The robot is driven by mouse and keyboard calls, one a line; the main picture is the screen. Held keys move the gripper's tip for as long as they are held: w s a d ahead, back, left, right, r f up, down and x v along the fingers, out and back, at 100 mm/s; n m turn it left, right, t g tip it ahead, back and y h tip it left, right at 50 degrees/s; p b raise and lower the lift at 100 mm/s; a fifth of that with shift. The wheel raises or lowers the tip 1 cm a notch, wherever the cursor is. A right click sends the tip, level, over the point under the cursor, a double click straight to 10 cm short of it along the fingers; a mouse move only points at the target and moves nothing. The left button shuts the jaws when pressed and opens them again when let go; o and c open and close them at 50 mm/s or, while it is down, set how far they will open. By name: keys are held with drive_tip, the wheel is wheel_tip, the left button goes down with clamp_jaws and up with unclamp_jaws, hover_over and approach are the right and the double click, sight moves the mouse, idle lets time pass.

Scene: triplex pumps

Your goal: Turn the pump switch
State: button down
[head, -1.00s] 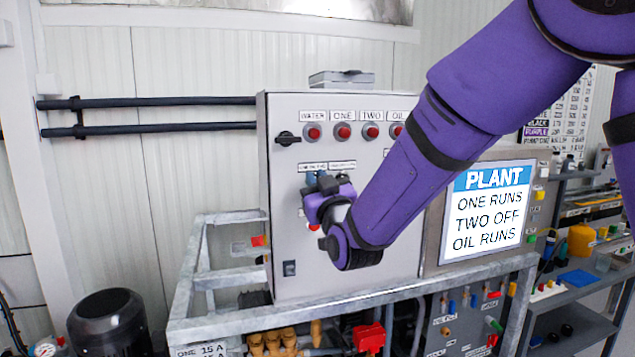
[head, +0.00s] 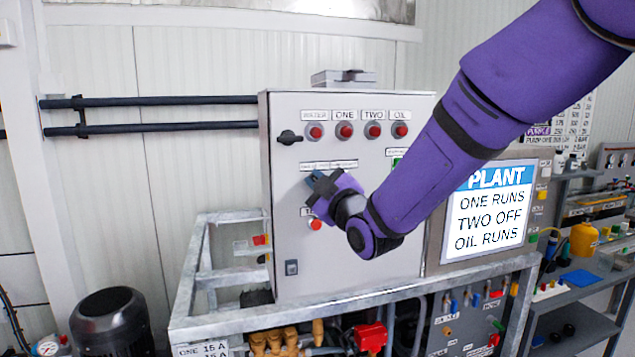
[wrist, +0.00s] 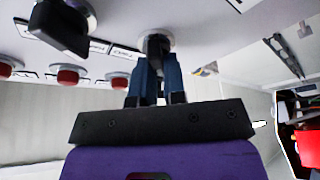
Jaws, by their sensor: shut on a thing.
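My gripper (head: 318,180) is at the front of the grey control cabinet (head: 285,225), under the row of red buttons. In the wrist view its blue fingers (wrist: 155,78) are shut on the small dark pump switch (wrist: 156,46), which sits in a pale round collar. The gripper hides most of this switch in the head view, and its pointing direction cannot be read. A label strip (head: 330,164) runs just above the gripper.
Several red buttons (head: 345,131) line the cabinet's top, with a black rotary handle (head: 288,138) at left. A red button (head: 315,224) sits just below the gripper. The plant screen (head: 492,210) stands at right, reading ONE RUNS, TWO OFF, OIL RUNS. A metal frame (head: 245,325) runs below.

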idle(0.3)
drive_tip(key=c, duration=1.2)
unclamp_jaws()
drive_tip(key=v, duration=1)
drive_tip(key=shift+s+d, duration=0.25)
drive_tip(key=shift+s, duration=0.05)
